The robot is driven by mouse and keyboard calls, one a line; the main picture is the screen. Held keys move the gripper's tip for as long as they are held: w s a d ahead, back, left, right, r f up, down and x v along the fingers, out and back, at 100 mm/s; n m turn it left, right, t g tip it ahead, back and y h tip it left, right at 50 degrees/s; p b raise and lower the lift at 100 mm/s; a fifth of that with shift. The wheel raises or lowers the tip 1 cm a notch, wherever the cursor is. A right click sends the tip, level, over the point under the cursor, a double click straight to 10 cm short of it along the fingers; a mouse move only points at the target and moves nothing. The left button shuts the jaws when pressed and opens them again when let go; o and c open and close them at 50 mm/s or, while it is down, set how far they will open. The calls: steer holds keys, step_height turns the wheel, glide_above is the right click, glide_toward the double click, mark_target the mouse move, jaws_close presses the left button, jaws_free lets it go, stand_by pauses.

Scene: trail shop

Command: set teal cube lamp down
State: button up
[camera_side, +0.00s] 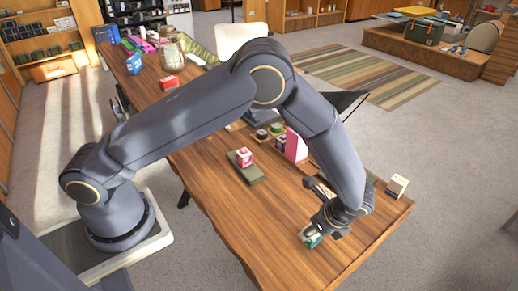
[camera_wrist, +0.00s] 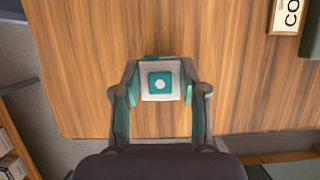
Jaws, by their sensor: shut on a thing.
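The teal cube lamp (camera_wrist: 160,80) shows in the wrist view between my fingers, with a pale face, a teal square and a white dot in its middle. My gripper (camera_wrist: 160,92) is shut on it, one finger on each side. In the side view the lamp (camera_side: 313,241) is a small teal patch below my gripper (camera_side: 318,234), low over the front end of the wooden table (camera_side: 240,222). My gripper hides most of it there. I cannot tell whether its underside touches the table.
A light wooden block (camera_side: 397,186) with dark lettering stands near the table's right edge. A pink-and-white cube (camera_side: 244,157) sits on a dark green pad (camera_side: 249,173). Bare wood lies left of my gripper; the table's front edge is close.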

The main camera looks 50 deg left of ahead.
steer(key=shift+f, duration=0.1)
steer(key=o, duration=1.2)
steer(key=shift+c, duration=0.2)
